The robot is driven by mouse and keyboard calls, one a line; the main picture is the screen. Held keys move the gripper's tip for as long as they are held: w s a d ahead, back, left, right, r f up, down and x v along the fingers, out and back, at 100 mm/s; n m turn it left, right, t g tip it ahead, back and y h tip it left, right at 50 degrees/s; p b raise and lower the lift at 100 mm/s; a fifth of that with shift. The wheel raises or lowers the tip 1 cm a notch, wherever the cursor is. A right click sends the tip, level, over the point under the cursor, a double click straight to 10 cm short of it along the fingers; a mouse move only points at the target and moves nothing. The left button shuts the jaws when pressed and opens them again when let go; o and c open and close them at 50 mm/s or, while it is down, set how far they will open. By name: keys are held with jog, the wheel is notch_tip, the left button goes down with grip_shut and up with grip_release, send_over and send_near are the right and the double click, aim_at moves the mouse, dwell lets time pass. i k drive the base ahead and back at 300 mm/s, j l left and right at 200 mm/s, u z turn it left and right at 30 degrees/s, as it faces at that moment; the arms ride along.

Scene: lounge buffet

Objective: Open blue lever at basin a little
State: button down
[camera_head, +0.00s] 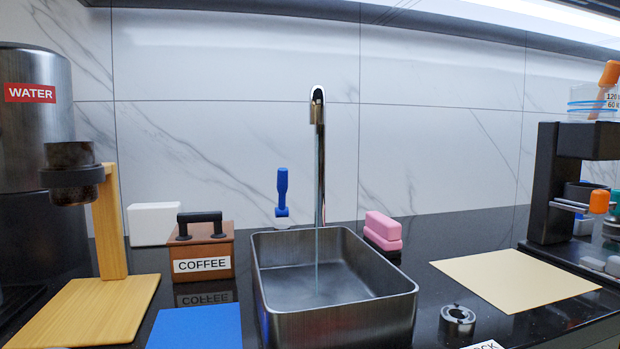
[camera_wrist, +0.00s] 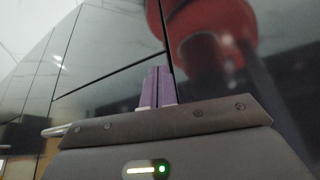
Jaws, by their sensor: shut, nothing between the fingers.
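The blue lever (camera_head: 282,192) stands upright on a small pale base behind the basin, left of the faucet. The metal basin (camera_head: 337,322) sits on the dark counter. The chrome faucet (camera_head: 318,112) rises behind it, and a thin stream of water (camera_head: 317,235) runs down into the basin. My gripper (camera_wrist: 158,72) shows in the wrist view with its purple fingers together and nothing between them. It does not show in the head view, and the lever cannot be made out in the wrist view, so their distance is unclear.
A wooden coffee box (camera_head: 205,250) stands left of the basin, with a blue mat (camera_head: 196,328) before it. Pink sponges (camera_head: 383,230) are at the right. A blurred red object (camera_wrist: 215,40) is close in the wrist view. A beige mat (camera_head: 515,279) lies bare.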

aim_at(282, 183)
jog(key=k+z, duration=0.3)
jog(key=k, duration=0.15)
jog(key=k+l+z, duration=0.25)
jog(key=k, duration=0.15)
jog(key=j, duration=0.1)
